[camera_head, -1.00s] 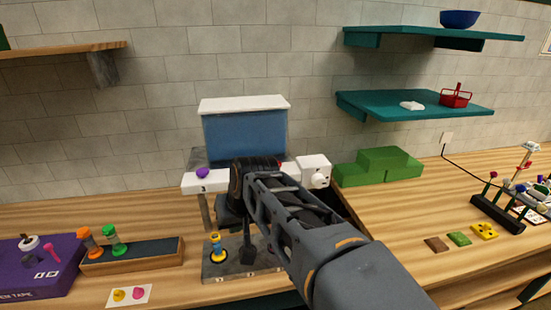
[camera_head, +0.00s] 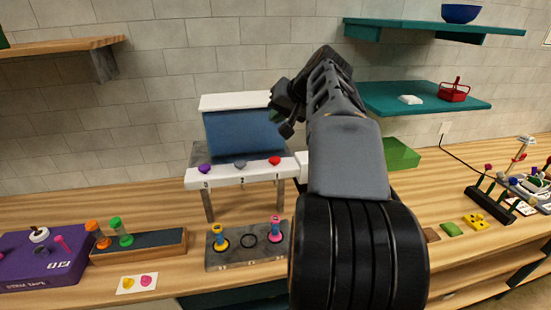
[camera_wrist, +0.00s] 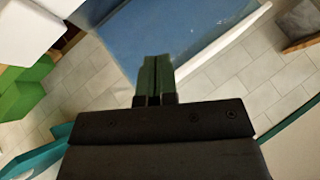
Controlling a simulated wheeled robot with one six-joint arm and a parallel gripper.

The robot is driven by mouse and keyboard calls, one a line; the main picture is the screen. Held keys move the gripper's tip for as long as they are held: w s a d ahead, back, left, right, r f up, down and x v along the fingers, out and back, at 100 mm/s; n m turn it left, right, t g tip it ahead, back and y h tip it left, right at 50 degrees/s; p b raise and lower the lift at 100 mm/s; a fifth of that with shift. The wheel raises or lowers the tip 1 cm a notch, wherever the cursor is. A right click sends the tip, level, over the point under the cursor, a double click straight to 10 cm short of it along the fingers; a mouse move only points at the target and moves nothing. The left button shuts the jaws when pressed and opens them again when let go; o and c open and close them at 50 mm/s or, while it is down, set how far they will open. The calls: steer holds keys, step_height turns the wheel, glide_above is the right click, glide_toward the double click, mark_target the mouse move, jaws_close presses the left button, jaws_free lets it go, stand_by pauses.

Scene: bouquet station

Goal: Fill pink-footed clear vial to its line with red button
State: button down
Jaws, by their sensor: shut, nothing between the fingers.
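The pink-footed vial (camera_head: 276,228) stands upright in the right-hand spot of the grey base plate (camera_head: 232,263), under the dispenser's number 1. Its fill level and line are too small to read. The red button (camera_head: 275,160) is on the dispenser's white ledge above it, at the right end. My gripper (camera_head: 284,122) is shut and empty, raised above the red button and apart from it, in front of the right edge of the blue tank (camera_head: 240,133). The wrist view shows the fingertips (camera_wrist: 155,72) together, with the blue tank beyond.
Purple (camera_head: 204,169) and grey (camera_head: 240,164) buttons share the ledge. A yellow-footed vial (camera_head: 219,237) stands on the plate's left; the middle ring is empty. Green blocks (camera_head: 402,153) and a teal shelf (camera_head: 385,98) are right.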

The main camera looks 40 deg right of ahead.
mark_target(277, 158)
steer(key=shift+f, duration=0.1)
step_height(277, 158, down, 9)
steer(key=b, duration=0.7)
stand_by(2.0)
steer(key=shift+f+b, duration=0.25)
steer(key=shift+b, duration=0.3)
steer(key=shift+f+b, duration=0.55)
steer(key=shift+f, duration=0.05)
stand_by(0.6)
steer(key=shift+r, duration=0.1)
steer(key=shift+r+p, duration=0.85)
steer(key=shift+r, duration=0.1)
steer(key=shift+r+p, duration=2)
steer(key=shift+r, duration=0.5)
